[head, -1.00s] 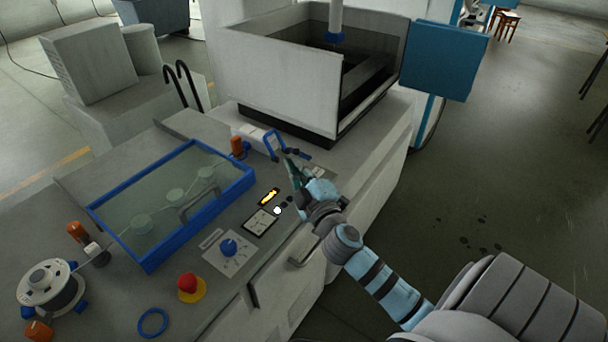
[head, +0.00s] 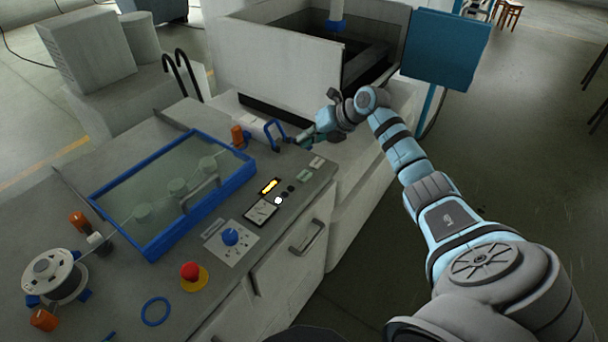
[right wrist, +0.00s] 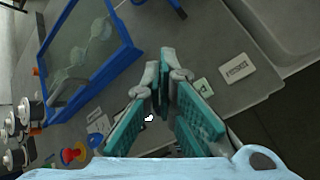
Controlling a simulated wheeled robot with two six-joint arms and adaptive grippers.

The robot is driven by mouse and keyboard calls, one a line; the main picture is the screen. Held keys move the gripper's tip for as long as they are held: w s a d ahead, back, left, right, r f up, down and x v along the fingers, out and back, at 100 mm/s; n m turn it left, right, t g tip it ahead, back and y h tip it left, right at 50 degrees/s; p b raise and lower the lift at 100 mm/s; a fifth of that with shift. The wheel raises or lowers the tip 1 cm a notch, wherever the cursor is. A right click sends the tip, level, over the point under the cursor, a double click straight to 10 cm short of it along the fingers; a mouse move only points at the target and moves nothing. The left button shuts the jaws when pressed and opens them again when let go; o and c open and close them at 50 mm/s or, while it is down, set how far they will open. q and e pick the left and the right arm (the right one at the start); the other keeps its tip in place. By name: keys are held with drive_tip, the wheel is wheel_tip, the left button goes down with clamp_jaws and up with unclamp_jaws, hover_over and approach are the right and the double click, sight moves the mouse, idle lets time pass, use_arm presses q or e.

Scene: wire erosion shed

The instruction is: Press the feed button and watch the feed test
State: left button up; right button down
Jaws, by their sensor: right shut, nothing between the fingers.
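The control panel has a round white light or button (head: 278,201), two small dark round buttons (head: 288,191), a glowing amber display (head: 269,186) and a pale dial meter (head: 261,211). I cannot tell which of these is the feed button. A glass-topped cover with a blue frame (head: 205,222) lies to their left, with rollers under the glass. My right gripper (head: 300,140) is shut and empty, beyond the panel near a blue bent handle (head: 273,132). Its teal fingers (right wrist: 165,70) are together in the right wrist view. My left gripper is not in view.
A blue knob (head: 230,236), a red stop button on yellow (head: 190,271), a blue ring (head: 155,312) and a wire spool (head: 55,275) are nearer. A white-walled tank (head: 280,62) stands behind. Two small labels (head: 304,175) (head: 317,162) lie at the panel's right.

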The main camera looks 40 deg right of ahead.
drive_tip(key=b, duration=0.7)
hover_over(306, 174)
wheel_tip(306, 174, down, 8)
drive_tip(key=shift+w+r, duration=0.1)
drive_tip(key=shift+r, duration=0.1)
drive_tip(key=shift+d+f, duration=0.1)
drive_tip(key=shift+f, duration=0.5)
drive_tip(key=shift+f, duration=0.35)
drive_tip(key=shift+f+b, duration=0.45)
drive_tip(key=shift+b, duration=0.05)
idle(0.6)
drive_tip(key=shift+r, duration=0.15)
drive_tip(key=shift+r+p, duration=0.75)
drive_tip(key=shift+p, duration=0.1)
